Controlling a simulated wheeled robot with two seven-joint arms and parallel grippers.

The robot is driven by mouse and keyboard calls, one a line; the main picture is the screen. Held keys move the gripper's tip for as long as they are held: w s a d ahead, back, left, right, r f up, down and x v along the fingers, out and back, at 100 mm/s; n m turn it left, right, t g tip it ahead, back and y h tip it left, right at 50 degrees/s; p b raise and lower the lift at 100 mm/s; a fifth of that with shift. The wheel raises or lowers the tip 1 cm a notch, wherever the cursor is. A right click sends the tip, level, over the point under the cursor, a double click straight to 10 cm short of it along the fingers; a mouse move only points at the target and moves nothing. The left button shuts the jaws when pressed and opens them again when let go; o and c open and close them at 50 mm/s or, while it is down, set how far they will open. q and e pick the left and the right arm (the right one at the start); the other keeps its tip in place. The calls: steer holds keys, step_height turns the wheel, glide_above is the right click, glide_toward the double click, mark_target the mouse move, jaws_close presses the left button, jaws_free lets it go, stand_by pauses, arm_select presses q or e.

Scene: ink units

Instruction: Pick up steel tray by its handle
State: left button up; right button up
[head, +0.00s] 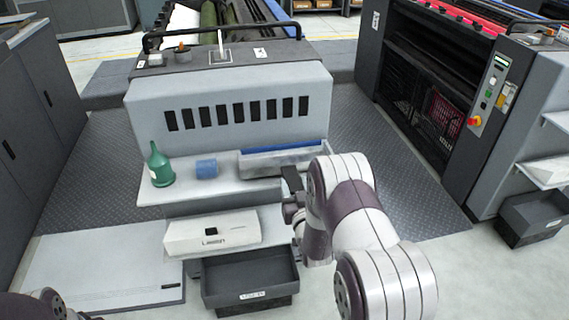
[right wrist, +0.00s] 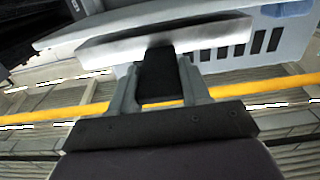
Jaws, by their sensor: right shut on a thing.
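The steel tray (head: 262,165) is a long, shallow grey tray with something blue in or behind it. It is at the right part of the light grey shelf on the machine's front. I cannot tell whether it rests on the shelf or is just clear of it. In the right wrist view the tray (right wrist: 112,52) spans the upper part, with its black handle (right wrist: 160,82) between my fingers. My right gripper (head: 291,182) is shut on that handle; it also shows in the right wrist view (right wrist: 158,68). My left gripper is not in view; only part of my left arm shows at the bottom left.
A green bottle (head: 159,166) and a blue cylinder (head: 207,169) stand on the shelf (head: 220,188) left of the tray. Below are a white box (head: 212,236) and a dark open bin (head: 250,280). A press (head: 490,110) stands at right, with grey tread-plate floor between.

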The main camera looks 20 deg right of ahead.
step_height(320, 180, up, 2)
steer(key=shift+r+p, duration=0.2)
steer(key=shift+p, duration=0.5)
steer(key=shift+s+r, duration=0.15)
steer(key=shift+s, duration=0.2)
steer(key=r+p+v, duration=0.2)
steer(key=p+v, duration=0.2)
steer(key=v, duration=0.9)
steer(key=shift+r+p, duration=0.25)
steer(key=shift+p, duration=0.05)
steer(key=shift+s, duration=0.15)
